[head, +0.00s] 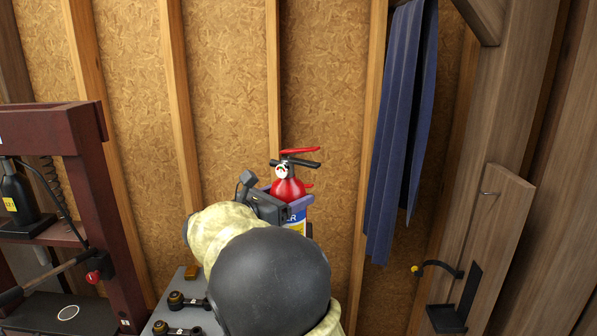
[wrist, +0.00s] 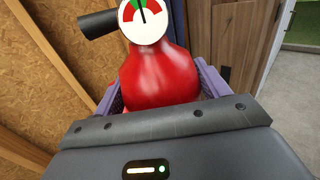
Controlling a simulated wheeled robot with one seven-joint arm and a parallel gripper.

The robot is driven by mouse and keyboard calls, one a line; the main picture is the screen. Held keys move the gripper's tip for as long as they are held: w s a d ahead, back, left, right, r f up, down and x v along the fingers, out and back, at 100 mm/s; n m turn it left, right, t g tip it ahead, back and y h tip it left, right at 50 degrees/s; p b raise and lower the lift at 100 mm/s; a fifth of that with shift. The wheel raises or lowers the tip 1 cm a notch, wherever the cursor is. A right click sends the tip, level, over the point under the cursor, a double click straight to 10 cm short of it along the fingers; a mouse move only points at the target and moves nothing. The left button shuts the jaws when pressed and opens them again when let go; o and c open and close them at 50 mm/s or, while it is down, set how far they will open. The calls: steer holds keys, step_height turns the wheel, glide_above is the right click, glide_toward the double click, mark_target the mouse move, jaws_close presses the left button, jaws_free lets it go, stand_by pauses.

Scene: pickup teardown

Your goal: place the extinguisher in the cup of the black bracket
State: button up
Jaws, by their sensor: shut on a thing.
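The red fire extinguisher (head: 289,189) is held upright in front of the wall, with its red and black handle and round gauge at the top. My gripper (head: 287,201) is shut around its upper body; my arm hides its lower part. In the wrist view the extinguisher (wrist: 160,75) fills the middle between the purple fingers of my gripper (wrist: 160,92). The black bracket (head: 456,305) is on a wooden post at the lower right, with a cup at the bottom, a backplate and a curved strap with a yellow end above. The extinguisher is well left of the bracket and apart from it.
A blue cloth (head: 402,130) hangs between the extinguisher and the bracket's post (head: 505,225). A dark red press frame (head: 95,190) stands at the left. A grey plate (head: 180,300) with dark metal parts lies at lower left of my arm.

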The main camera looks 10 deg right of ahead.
steer(key=f, duration=0.5)
steer(key=w+a+f+n+t+y+b, duration=0.1)
steer(key=f, duration=0.4)
steer(key=w+a+f+n+t+y, duration=0.1)
steer(key=f, duration=0.4)
step_height(320, 180, down, 17)
steer(key=s+n+t+y+b, duration=0.2)
steer(key=n+t+y, duration=0.1)
steer(key=y, duration=0.1)
steer(key=s+d+f+n+t+y, duration=0.1)
steer(key=s+d+f+n+y, duration=0.1)
steer(key=f, duration=0.6)
steer(key=s+d+f+n+y+b, duration=0.1)
steer(key=s+d+f+n+y, duration=0.1)
steer(key=s+f, duration=0.4)
steer(key=s+d+f+n+t+y+b, duration=0.1)
steer(key=s+d+f+y, duration=0.3)
steer(key=f, duration=0.8)
steer(key=shift+n+t+y, duration=0.3)
steer(key=shift+n+y, duration=0.1)
steer(key=shift+n, duration=0.1)
steer(key=shift+w, duration=0.1)
